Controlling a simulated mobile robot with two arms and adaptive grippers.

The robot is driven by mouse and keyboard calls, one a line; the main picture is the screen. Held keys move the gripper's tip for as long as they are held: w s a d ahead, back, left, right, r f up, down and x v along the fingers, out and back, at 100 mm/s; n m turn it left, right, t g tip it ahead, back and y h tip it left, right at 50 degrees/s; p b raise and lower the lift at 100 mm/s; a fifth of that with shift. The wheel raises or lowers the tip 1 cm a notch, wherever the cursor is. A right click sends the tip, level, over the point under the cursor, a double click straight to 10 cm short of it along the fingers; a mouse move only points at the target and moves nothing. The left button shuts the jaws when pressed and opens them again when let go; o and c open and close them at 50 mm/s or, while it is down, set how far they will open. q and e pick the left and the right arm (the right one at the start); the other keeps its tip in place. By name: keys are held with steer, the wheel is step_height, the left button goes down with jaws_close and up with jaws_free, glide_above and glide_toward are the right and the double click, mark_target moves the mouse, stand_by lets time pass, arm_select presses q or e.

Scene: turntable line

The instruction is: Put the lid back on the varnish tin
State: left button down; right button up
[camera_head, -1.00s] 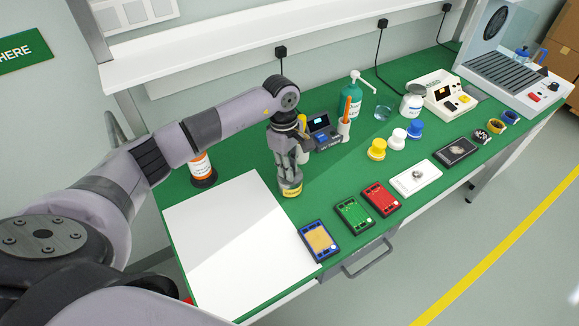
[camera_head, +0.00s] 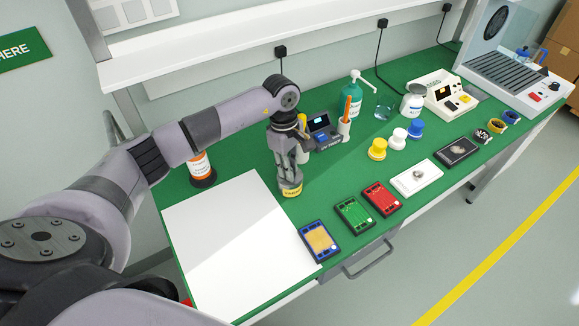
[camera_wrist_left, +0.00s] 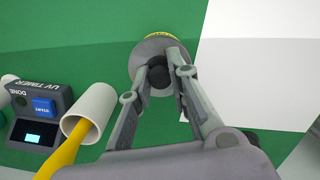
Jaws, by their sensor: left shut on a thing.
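The varnish tin (camera_head: 291,191), short and round with a yellow label, stands on the green bench mat beside the white sheet. My left gripper (camera_head: 291,178) points down right over it. In the left wrist view my left gripper (camera_wrist_left: 160,78) has its fingers around the dark knob of a round grey lid (camera_wrist_left: 146,58), shut on it. A strip of the tin's yellow label (camera_wrist_left: 160,36) shows past the lid's far edge. The lid is at the tin's top; whether it is seated or slightly above, I cannot tell. My right gripper is out of view.
The white sheet (camera_head: 222,240) lies to the left. Coloured trays (camera_head: 353,213) lie front right. An orange-labelled container (camera_head: 201,169) stands behind the sheet.

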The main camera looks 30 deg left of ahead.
arm_select(q)
steer(key=shift+b, duration=0.35)
stand_by(0.3)
stand_by(0.4)
steer(key=c, duration=1.4)
jaws_free()
steer(key=shift+o, duration=0.2)
steer(key=o, duration=0.4)
steer(key=shift+r, duration=0.15)
steer(key=shift+r+p, duration=1.65)
steer(key=shift+r, duration=1.7)
